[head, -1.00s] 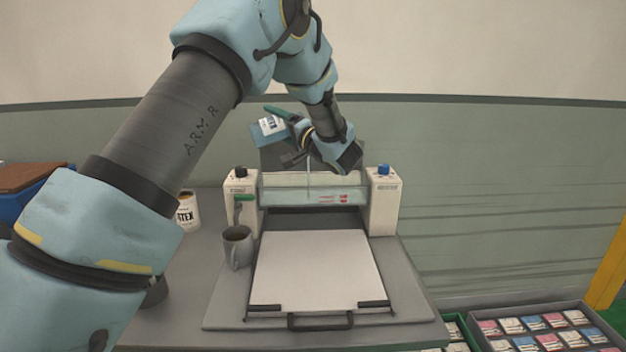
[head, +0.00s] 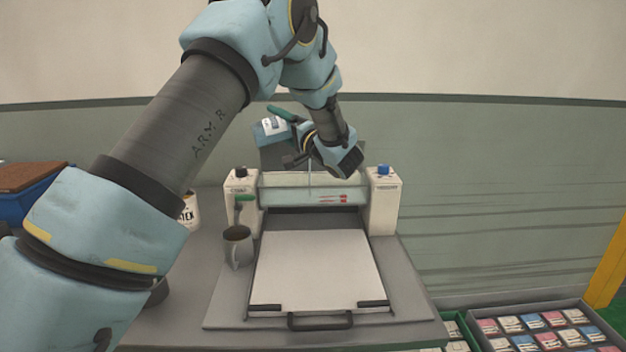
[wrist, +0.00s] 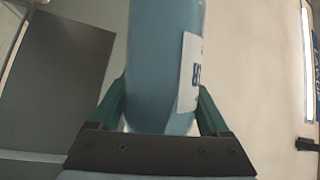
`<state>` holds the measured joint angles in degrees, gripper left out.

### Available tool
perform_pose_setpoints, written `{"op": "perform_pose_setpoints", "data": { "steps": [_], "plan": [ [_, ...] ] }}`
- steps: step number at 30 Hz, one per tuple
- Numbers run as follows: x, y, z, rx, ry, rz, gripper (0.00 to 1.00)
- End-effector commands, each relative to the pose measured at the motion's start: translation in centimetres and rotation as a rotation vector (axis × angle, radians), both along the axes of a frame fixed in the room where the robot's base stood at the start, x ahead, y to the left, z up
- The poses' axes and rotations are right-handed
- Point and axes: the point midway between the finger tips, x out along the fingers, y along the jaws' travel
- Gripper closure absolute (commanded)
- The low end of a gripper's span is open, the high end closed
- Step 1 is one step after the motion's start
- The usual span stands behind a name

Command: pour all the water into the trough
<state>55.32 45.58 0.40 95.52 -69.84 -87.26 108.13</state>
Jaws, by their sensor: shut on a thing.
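A blue container (head: 268,133) with a white label is tipped over, above and behind the trough. My gripper (head: 283,118) is shut on it; in the wrist view the green fingers of my gripper (wrist: 160,108) clasp the blue container (wrist: 160,60) from both sides. The trough (head: 285,194) is a clear, long box between two white posts. A thin pale vertical line, which looks like a stream, drops into it from above. The container's mouth and the water level inside are hidden.
A grey mug (head: 237,247) stands left of the white plate (head: 315,265) with a black front handle. A white can (head: 189,212) is partly behind my arm. A blue bin (head: 22,200) is far left, and a tray of small boxes (head: 597,320) is at the lower right.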

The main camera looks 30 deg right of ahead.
Motion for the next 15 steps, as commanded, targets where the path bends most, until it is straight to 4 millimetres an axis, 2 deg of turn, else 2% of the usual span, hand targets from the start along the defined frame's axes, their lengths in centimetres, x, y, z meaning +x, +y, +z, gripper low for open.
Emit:
{"op": "perform_pose_setpoints", "data": {
  "steps": [15],
  "plan": [
    [-0.07, -0.26, -0.01, 0.028, -0.008, 0.000, 1.00]
  ]
}}
